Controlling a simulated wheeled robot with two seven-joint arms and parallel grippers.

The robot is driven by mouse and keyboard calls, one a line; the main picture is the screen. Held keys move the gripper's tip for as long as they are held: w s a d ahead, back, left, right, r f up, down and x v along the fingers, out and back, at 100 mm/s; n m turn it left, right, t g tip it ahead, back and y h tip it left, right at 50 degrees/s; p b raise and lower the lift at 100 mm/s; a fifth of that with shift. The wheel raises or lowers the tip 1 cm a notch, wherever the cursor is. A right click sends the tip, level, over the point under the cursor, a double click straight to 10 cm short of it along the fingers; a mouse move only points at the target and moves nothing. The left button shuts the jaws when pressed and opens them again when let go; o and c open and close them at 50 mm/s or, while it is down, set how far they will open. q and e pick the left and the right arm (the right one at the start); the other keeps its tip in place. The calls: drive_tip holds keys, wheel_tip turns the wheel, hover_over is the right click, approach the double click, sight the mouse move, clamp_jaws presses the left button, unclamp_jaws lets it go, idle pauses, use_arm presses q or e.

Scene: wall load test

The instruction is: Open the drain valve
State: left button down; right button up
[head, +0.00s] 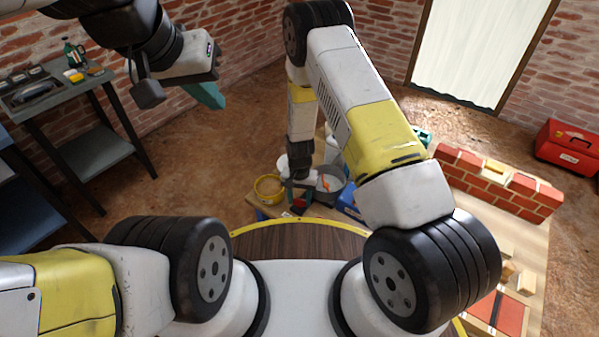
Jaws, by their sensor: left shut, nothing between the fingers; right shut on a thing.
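My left gripper (206,95) hangs in the air at the upper left, with its teal fingers together and nothing between them. My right gripper (298,197) reaches down to the low work surface in front of my base, among the containers. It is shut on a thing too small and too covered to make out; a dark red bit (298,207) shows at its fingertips. I cannot pick out the drain valve with certainty. My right forearm hides part of this surface.
A yellow tub (268,187) stands left of my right gripper, and a grey bucket (333,186) right of it. A low brick wall (490,183) stands on a pale board at right. A red toolbox (570,147) lies beyond. A grey bench (60,85) is at left; open floor lies between.

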sight(300, 200)
drive_tip(key=n, duration=1.2)
drive_tip(key=shift+n, duration=0.3)
idle(0.4)
drive_tip(key=o, duration=1.4)
drive_tip(key=shift+c, duration=0.2)
wheel_tip(300, 200, up, 8)
drive_tip(key=shift+f, duration=0.1)
